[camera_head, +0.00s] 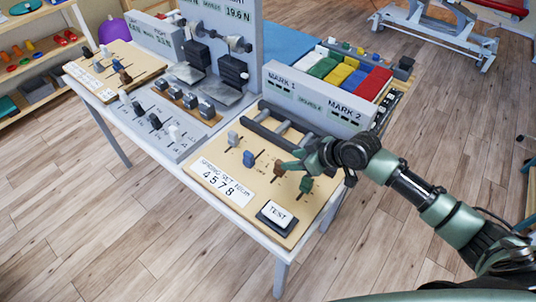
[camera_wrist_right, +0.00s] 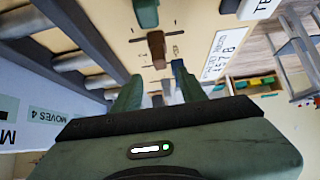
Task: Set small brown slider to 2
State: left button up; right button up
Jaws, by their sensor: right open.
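A brown slider (camera_head: 279,169) stands in a slot of the tan panel (camera_head: 236,198) at the table's front right, between a blue slider (camera_head: 249,158) and a green slider (camera_head: 306,184). Another brown knob (camera_head: 125,77) is on the far left panel. My right gripper (camera_head: 290,160) is open and empty near the front-panel brown slider; its fingers (camera_wrist_right: 160,88) are apart. Contact is unclear. My left gripper is out of view.
A grey slider (camera_head: 233,139) is on the same panel, with a number card (camera_head: 220,181) and a TEST button (camera_head: 277,213) in front. Metal rollers (camera_head: 280,132) and a grey display block (camera_head: 312,98) stand behind. A grey panel (camera_head: 158,122) with sliders lies left.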

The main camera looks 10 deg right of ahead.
aim_at(280, 162)
jog(key=p+x, duration=0.1)
jog(key=x, duration=0.3)
jog(key=shift+s+f, duration=0.1)
jog(key=shift+x, duration=1.1)
jog(key=shift+w+a+f, duration=0.15)
jog(key=shift+w+f, duration=0.15)
grip_shut()
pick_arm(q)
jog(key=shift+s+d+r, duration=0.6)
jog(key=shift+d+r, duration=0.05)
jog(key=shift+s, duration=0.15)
